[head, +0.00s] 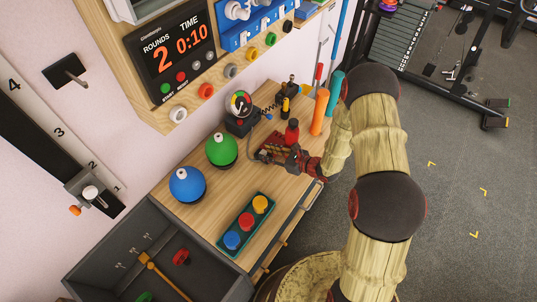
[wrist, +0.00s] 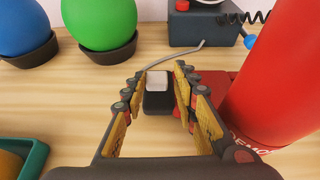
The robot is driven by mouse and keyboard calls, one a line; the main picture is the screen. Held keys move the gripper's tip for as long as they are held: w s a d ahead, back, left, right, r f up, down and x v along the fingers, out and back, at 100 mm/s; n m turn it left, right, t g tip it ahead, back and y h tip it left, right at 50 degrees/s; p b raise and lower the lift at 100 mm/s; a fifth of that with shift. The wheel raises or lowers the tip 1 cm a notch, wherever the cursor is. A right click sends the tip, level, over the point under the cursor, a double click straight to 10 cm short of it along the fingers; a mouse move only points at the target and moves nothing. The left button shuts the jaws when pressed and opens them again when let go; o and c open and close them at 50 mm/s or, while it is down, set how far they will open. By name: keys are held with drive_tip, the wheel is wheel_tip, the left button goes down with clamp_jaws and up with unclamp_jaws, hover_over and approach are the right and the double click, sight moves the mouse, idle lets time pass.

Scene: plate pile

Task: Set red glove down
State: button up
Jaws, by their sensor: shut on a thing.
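My gripper (head: 272,152) is low over the wooden bench, beside a red cylinder (head: 292,131). In the wrist view its fingers (wrist: 160,82) close around a small dark block with a pale top (wrist: 157,100). The red cylinder, with white lettering near its base, stands close outside the right finger (wrist: 278,75). I cannot clearly make out a glove shape in either view. In the head view the gripper and wrist hide most of what is held.
Green ball (head: 221,149) and blue ball (head: 187,184) sit in dark cups left of the gripper. A teal tray (head: 227,245) holds blue, red and yellow pieces. A gauge box (head: 240,124) stands behind. Bare wood (head: 208,212) lies between balls and tray.

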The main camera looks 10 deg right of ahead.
drive_tip(key=shift+f, duration=0.1)
drive_tip(key=o, duration=1)
drive_tip(key=shift+c, duration=0.2)
